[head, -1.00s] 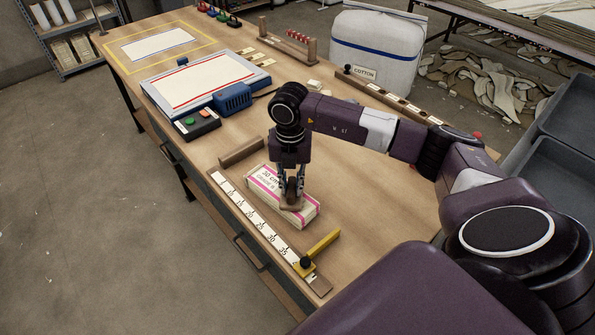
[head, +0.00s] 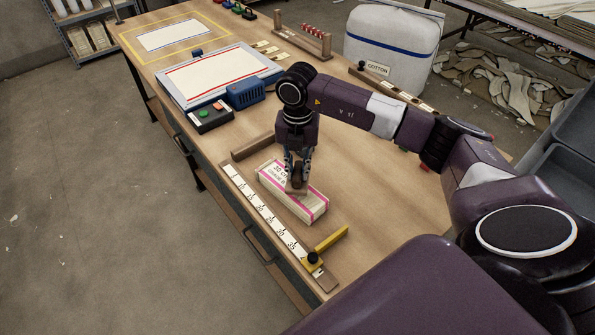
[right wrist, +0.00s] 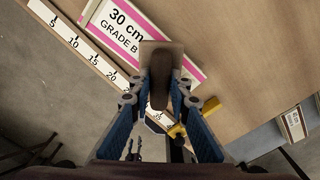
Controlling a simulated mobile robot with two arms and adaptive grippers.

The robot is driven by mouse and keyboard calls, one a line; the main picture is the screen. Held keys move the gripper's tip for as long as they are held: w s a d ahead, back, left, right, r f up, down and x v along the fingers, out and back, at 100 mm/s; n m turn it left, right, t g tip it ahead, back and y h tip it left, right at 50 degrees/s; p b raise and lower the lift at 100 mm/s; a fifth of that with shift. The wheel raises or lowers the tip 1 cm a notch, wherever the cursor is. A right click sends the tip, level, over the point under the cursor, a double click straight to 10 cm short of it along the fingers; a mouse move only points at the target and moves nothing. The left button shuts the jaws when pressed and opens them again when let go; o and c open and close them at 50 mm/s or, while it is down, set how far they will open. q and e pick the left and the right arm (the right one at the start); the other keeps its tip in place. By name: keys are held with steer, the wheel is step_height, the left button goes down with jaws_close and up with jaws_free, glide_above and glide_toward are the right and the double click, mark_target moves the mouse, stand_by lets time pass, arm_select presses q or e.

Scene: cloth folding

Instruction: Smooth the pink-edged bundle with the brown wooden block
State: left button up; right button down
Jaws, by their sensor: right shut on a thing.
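The bundle (head: 313,206) is a cream block shape with pink edges, lying on the table beside the ruler. Its top label (right wrist: 126,32) reads "30 cm GRADE B" in the right wrist view. My right gripper (head: 298,176) points down over the bundle, shut on the dark upright handle of the brown wooden block (head: 296,189). The block's flat base (right wrist: 150,52) lies over the bundle's top and looks to be touching it. My fingers and the block hide part of the bundle. My left gripper is not in view.
A ruler strip (head: 262,215) with a yellow stop (head: 329,241) runs along the table's front edge. A wooden bar (head: 252,147) stands at the bundle's far end. A blue-edged press board (head: 215,76) and a button box (head: 211,116) lie beyond.

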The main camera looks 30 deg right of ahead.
steer(key=shift+r+p, duration=0.6)
steer(key=shift+r, duration=0.75)
steer(key=shift+r+p, duration=1)
steer(key=shift+r, duration=0.55)
